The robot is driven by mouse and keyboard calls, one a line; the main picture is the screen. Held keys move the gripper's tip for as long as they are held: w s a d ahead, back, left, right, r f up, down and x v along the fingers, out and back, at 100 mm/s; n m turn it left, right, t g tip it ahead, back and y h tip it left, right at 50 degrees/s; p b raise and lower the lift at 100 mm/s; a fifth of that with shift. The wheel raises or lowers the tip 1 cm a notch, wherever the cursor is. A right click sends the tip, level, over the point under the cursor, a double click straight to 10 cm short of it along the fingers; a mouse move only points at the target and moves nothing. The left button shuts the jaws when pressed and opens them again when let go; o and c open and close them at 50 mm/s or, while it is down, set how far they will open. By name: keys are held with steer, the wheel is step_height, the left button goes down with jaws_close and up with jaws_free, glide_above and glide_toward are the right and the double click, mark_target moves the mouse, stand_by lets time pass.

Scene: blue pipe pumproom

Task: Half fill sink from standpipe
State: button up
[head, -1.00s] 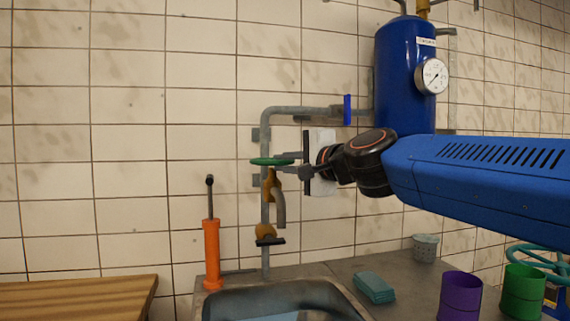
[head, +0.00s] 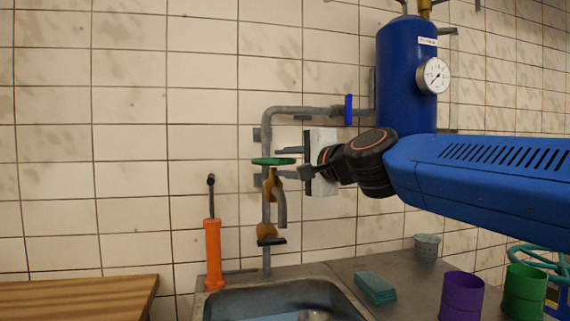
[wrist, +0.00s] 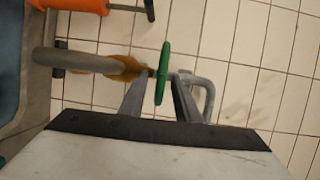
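The standpipe's green handwheel (head: 264,161) sits on a brass tap (head: 273,186) against the grey wall pipe. Its grey spout (head: 281,211) curves down above the sink. My gripper (head: 285,162) is open, with one finger above and one below the wheel's right edge. In the wrist view the green wheel (wrist: 163,72) stands edge-on between my fingers (wrist: 157,88), with gaps visible. The sink (head: 215,297) is cut off by the bottom edge; its inside looks bluish, with a pale round shape low in it. I cannot tell the water level or whether water runs.
A blue-handled valve (head: 348,109) and a blue tank (head: 403,75) with a gauge (head: 434,76) are right of the pipe. An orange pump (head: 213,255) stands left of the sink. A teal sponge (head: 375,287), purple cup (head: 461,297) and green cup (head: 523,292) sit on the counter.

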steer(key=v, duration=1.7)
steer(key=shift+s+d, duration=0.1)
steer(key=shift+s, duration=0.05)
